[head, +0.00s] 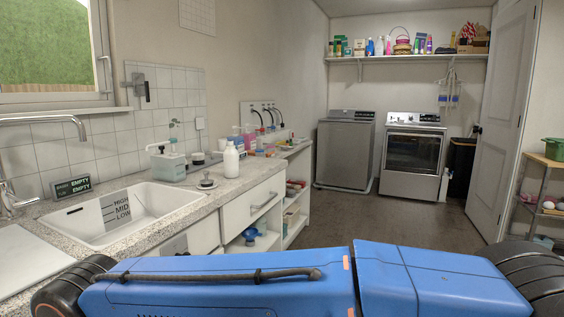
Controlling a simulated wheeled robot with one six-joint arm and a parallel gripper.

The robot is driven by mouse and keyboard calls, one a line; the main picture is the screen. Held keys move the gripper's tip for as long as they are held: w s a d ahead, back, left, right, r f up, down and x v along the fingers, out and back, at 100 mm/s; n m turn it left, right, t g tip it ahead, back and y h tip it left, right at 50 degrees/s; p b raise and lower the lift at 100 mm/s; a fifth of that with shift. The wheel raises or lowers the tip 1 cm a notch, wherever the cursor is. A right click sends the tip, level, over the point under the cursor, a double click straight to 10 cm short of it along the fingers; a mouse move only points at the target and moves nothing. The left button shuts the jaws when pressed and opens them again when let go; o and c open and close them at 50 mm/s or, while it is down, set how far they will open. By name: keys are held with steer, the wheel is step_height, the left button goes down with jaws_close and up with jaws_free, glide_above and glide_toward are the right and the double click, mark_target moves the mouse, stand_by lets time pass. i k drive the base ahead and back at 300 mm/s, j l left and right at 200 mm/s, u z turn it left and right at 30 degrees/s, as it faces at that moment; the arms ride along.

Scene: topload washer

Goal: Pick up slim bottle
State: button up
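A white bottle (231,161) stands upright on the speckled counter, to the right of the sink. It is the clearest slim bottle in view, but I cannot tell for sure that it is the one named. Several small bottles (248,139), some pink, stand farther back along the counter, too small to tell apart. My gripper is not in view. Only the blue links of my arm cross the bottom of the head view, and they hide the floor and lower cabinets there.
A soap pump bottle (168,164) and a small dark-topped item (207,181) are near the white bottle. The sink (145,203) is on the left. A drawer front (253,206) and open shelves are below the counter.

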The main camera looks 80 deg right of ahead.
mark_target(231, 157)
steer(key=l+z, duration=0.1)
steer(key=z, duration=1.85)
